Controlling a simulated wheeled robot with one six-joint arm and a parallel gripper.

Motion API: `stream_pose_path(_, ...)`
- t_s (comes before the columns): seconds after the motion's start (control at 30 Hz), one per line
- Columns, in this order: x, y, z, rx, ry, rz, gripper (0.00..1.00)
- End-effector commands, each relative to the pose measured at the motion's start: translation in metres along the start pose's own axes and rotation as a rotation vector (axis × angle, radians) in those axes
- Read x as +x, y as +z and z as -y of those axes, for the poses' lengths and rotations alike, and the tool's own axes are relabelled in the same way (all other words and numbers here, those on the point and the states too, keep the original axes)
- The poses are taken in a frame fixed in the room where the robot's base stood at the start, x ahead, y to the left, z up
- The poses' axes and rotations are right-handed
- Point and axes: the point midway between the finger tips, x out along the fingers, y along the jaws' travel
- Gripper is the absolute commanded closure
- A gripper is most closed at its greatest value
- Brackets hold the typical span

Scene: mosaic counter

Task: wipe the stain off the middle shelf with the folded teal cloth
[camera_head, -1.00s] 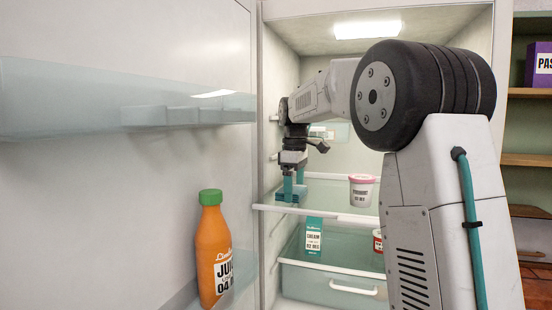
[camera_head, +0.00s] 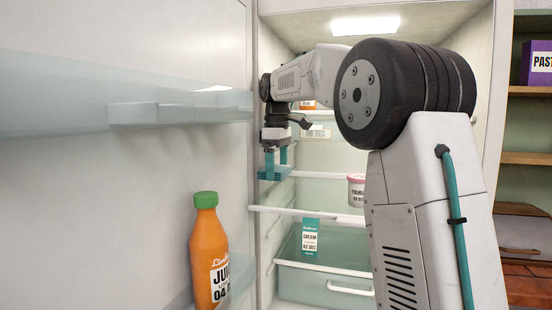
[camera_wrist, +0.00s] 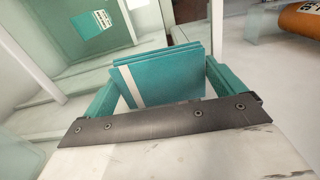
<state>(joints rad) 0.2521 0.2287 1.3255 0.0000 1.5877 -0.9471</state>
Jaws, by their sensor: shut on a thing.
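My gripper (camera_head: 274,163) is shut on the folded teal cloth (camera_head: 272,174). The cloth is in the fridge opening at the left, raised above the glass shelf whose white front rim (camera_head: 290,211) crosses the view. In the wrist view the cloth (camera_wrist: 165,78) stands in layers, with a pale stripe, between the two teal fingers of my gripper (camera_wrist: 165,85). No stain shows in either view; my arm hides part of the shelf's right side.
A pink-lidded yoghurt tub (camera_head: 356,192) stands on the shelf, partly behind my arm. A teal-and-white cream carton (camera_head: 310,239) is below, near a drawer (camera_head: 325,286). An orange juice bottle (camera_head: 208,255) stands in the open door at left.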

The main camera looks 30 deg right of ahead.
Motion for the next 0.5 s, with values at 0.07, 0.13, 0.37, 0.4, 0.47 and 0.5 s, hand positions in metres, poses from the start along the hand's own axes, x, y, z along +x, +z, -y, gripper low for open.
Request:
stream_pose_path(0.07,-0.008,-0.002,0.001,-0.003,0.002,-0.001,0.27)
stream_pose_path(0.13,-0.014,-0.004,0.002,-0.005,0.002,-0.001,0.27)
stream_pose_path(0.37,-0.025,-0.006,0.005,-0.010,0.001,0.000,0.27)
stream_pose_path(0.4,-0.026,-0.006,0.005,-0.010,0.000,0.000,0.27)
stream_pose_path(0.47,-0.025,-0.006,0.005,-0.010,0.000,0.000,0.27)
stream_pose_path(0.5,-0.025,-0.006,0.005,-0.010,0.000,0.000,0.27)
